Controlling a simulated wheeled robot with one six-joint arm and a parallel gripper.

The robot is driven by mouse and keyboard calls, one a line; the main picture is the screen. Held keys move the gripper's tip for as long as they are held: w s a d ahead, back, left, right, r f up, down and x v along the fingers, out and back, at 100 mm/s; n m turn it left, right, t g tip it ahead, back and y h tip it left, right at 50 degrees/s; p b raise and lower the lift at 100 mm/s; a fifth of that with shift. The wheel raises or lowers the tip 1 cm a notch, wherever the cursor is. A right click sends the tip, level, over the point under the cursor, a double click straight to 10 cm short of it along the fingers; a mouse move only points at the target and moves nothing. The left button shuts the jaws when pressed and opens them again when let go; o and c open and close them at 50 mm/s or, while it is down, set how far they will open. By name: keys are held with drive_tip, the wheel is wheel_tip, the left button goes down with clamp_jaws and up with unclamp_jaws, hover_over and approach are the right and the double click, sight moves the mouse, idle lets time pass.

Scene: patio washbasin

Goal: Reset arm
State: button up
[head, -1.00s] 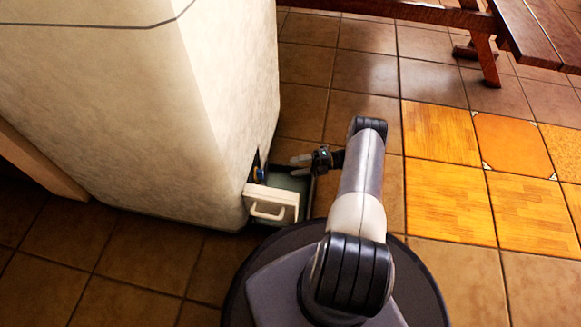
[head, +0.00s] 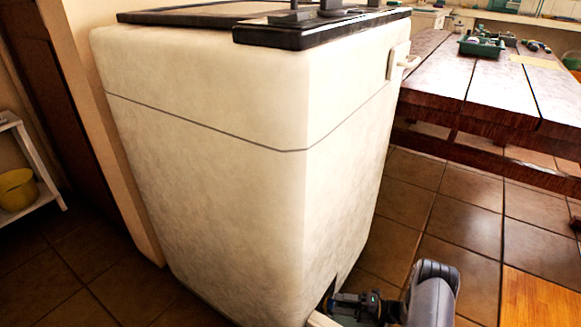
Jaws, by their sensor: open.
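My arm shows at the bottom of the head view, right of the tall white appliance (head: 230,190). My gripper (head: 338,305) is open, its fingers pointing left toward the dark opening at the appliance's lower right edge. The pale edge of a flap (head: 318,320) shows just below the fingers, cut off by the frame. I cannot tell whether the fingers touch the appliance or the flap. Nothing is seen between the fingers.
A wooden table (head: 480,85) stands at the right, with a green tray (head: 481,47) on it. A white shelf (head: 38,165) with a yellow pot (head: 17,189) is at the far left. The tiled floor (head: 440,220) between appliance and table is clear.

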drive_tip(key=shift+a, duration=0.35)
idle(0.3)
drive_tip(key=s+d, duration=0.2)
drive_tip(key=d, duration=0.9)
drive_tip(key=a+r+n+t+h+p, duration=0.2)
drive_tip(key=a+n+t+h, duration=0.2)
drive_tip(key=a+n, duration=0.6)
drive_tip(key=shift+a+r+n+h, duration=0.2)
drive_tip(key=shift+n+h, duration=1)
drive_tip(key=shift+n, duration=0.6)
